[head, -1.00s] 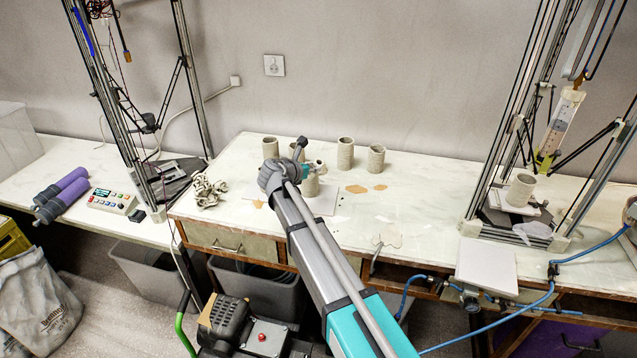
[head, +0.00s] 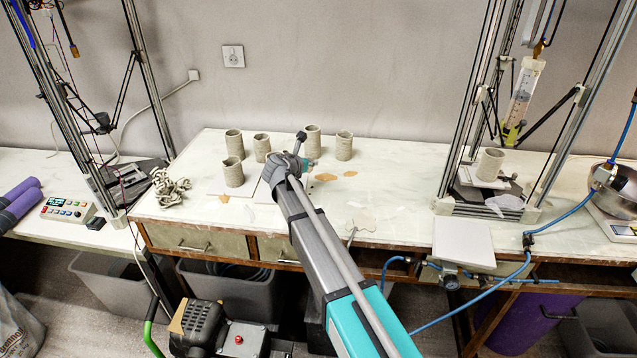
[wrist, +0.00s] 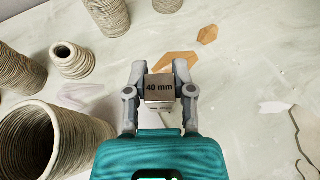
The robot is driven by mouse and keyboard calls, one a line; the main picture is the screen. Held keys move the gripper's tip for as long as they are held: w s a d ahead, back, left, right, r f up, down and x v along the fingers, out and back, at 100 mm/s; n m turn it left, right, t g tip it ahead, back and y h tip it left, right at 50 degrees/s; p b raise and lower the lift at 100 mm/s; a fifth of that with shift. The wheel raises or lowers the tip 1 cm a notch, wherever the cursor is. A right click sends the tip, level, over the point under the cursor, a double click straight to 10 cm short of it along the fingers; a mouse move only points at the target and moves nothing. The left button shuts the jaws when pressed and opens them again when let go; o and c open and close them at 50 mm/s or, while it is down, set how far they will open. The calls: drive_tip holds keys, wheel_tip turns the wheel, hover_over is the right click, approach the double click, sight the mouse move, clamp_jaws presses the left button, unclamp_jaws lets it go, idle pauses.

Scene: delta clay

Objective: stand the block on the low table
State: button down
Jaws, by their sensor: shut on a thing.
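My gripper (wrist: 160,72) is shut on a small grey metal block (wrist: 160,87) marked "40 mm", held between the two fingertips in the wrist view. In the head view my gripper (head: 308,164) is over the white-topped table with drawers (head: 300,226), among the clay pots; the block is hidden there. I cannot tell whether the block touches the tabletop or is above it. Which surface is the low table is not clear from the pictures.
A clay pot (head: 233,173) stands left of my gripper, and several more (head: 344,146) stand behind. A large pot (wrist: 45,140) is close at left in the wrist view. Printer frames (head: 470,100) flank the table. The tabletop's right part (head: 400,190) is mostly clear.

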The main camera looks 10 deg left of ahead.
sight(318, 184)
drive_tip(key=shift+w+d+f+b, duration=0.4)
drive_tip(key=shift+d+f+b, duration=0.15)
drive_tip(key=shift+f, duration=0.15)
drive_tip(key=shift+w+d+f+b, duration=0.4)
drive_tip(key=shift+f+b, duration=0.1)
drive_tip(key=shift+f, duration=0.2)
drive_tip(key=shift+f, duration=0.1)
drive_tip(key=shift+w+d+f+b, duration=0.2)
drive_tip(key=shift+d+f+b, duration=0.15)
drive_tip(key=shift+f+b, duration=1.6)
drive_tip(key=shift+b, duration=0.05)
drive_tip(key=shift+f, duration=0.1)
drive_tip(key=shift+c, duration=2.4)
unclamp_jaws()
drive_tip(key=shift+r, duration=0.25)
